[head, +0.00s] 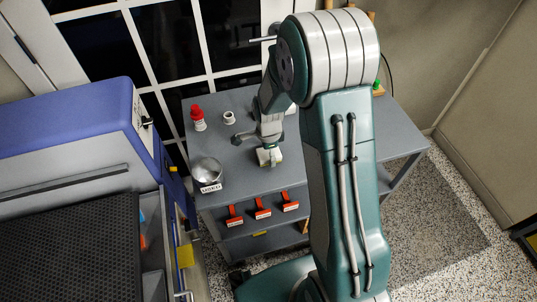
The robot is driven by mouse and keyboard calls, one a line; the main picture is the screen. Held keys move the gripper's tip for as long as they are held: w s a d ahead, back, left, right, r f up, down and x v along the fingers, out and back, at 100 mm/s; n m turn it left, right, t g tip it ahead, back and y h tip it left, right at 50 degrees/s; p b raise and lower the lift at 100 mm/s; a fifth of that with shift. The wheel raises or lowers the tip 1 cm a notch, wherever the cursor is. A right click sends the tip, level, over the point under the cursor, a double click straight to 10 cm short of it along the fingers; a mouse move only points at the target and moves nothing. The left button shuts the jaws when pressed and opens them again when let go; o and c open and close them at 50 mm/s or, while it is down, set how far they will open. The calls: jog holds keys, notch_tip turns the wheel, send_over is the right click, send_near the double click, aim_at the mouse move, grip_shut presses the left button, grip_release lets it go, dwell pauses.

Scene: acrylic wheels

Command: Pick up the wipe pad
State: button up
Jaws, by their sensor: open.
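My gripper (268,147) reaches down over the front part of the grey cart top, with its fingers pointing down. It is open. A small pale block (270,157), possibly the wipe pad, shows right at the fingertips, close above or on the cart top. It is partly covered by the gripper, and I cannot tell whether the fingers touch it. My arm hides the right-middle part of the cart.
The grey cart (230,155) carries a red-and-white bottle (198,119), a small white roll or cup (229,117) and a round labelled metal tin (207,173) left of my gripper. Several red-orange tools (263,208) sit along the shelf below. A blue machine (70,130) stands left.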

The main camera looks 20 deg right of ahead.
jog(key=c, duration=1)
jog(key=shift+c, duration=0.2)
jog(key=shift+r, duration=0.1)
jog(key=shift+r, duration=0.15)
jog(key=r, duration=0.3)
jog(key=shift+s+r, duration=0.3)
jog(key=shift+s, duration=0.05)
jog(key=s+r, duration=0.9)
jog(key=s, duration=0.4)
jog(key=shift+s, duration=0.2)
